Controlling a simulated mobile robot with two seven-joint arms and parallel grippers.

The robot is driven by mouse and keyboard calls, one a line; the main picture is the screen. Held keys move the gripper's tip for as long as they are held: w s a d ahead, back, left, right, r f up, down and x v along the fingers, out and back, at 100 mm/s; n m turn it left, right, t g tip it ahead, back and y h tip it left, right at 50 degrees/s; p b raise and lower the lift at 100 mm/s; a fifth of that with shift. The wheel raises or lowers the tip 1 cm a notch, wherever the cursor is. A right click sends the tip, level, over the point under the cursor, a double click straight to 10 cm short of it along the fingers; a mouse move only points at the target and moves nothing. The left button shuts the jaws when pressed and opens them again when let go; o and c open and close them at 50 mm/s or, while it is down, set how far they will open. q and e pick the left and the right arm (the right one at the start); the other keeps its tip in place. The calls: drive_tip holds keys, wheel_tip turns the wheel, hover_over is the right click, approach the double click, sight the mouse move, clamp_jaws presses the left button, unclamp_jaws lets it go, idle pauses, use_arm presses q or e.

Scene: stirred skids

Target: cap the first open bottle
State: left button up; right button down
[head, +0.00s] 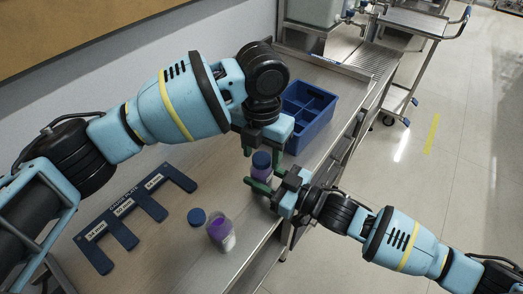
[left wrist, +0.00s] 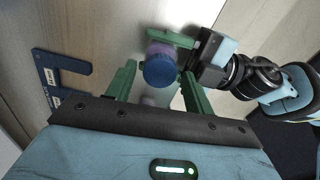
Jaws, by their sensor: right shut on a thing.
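A bottle with purple contents (head: 262,174) stands upright at the bench's front edge with a blue cap (head: 261,159) on its top; whether it is screwed tight I cannot tell. My right gripper (head: 260,187) is shut on this bottle, also seen in the left wrist view (left wrist: 158,48). My left gripper (head: 263,155) is above, its green fingers open and apart on either side of the cap (left wrist: 160,71), not touching it. A second purple and white bottle (head: 221,234) stands uncapped nearer the front. A loose blue cap (head: 196,216) lies beside it on the bench.
A dark blue slotted plate with size labels (head: 124,236) lies at the left of the bench (head: 170,256). A blue divided bin (head: 309,112) stands behind my grippers. A metal cart (head: 412,22) stands at the back right. The wall runs along the left.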

use_arm(q)
drive_tip(key=shift+o, duration=0.7)
wheel_tip(320, 180, up, 12)
use_arm(e)
drive_tip(key=c, duration=0.7)
unclamp_jaws()
drive_tip(key=shift+c, duration=0.2)
